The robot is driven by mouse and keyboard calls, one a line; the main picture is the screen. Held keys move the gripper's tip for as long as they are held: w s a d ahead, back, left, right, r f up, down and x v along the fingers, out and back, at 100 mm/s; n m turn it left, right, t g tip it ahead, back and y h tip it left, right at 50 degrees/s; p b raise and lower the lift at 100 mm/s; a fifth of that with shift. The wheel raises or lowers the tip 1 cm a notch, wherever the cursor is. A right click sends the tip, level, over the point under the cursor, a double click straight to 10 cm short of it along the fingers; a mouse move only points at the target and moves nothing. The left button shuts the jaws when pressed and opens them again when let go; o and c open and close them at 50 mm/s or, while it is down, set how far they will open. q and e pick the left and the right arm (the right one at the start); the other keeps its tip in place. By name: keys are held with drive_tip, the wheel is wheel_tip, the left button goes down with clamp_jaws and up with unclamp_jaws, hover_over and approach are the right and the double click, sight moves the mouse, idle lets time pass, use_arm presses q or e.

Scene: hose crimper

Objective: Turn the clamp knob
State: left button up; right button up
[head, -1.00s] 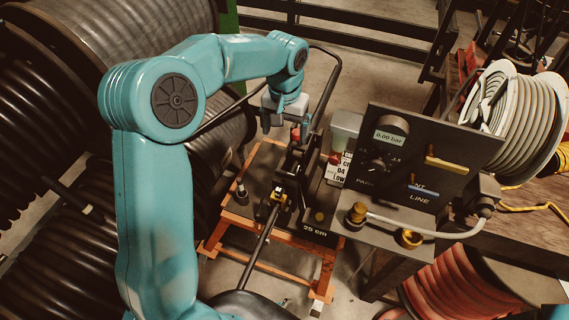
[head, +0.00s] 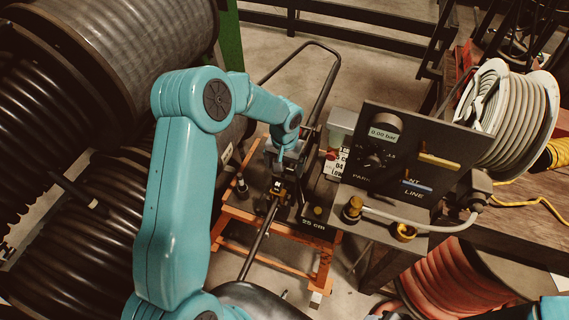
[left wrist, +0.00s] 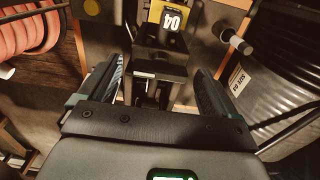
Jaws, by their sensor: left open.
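The hose crimper is a dark machine on an orange frame (head: 322,262). Its yellow-and-black part (head: 277,187) sits at the near end, and a yellow block marked 04 (left wrist: 170,18) shows in the left wrist view. My left gripper (head: 277,160) is over the crimper's dark middle part, pointing down. In the left wrist view its two fingers (left wrist: 162,85) are spread on either side of dark crimper metal (left wrist: 160,62). I cannot pick out the clamp knob for certain; the gripper covers part of the machine.
A black panel (head: 440,190) with a 0.00 bar display (head: 384,134) stands to the right of the crimper. A black-capped post (head: 241,187) stands to its left. Large hose reels fill the left side; a pale hose reel (head: 520,120) is at right.

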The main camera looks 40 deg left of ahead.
use_arm(q)
drive_tip(key=shift+s+d+r, duration=0.1)
drive_tip(key=shift+c, duration=0.3)
drive_tip(key=c, duration=1)
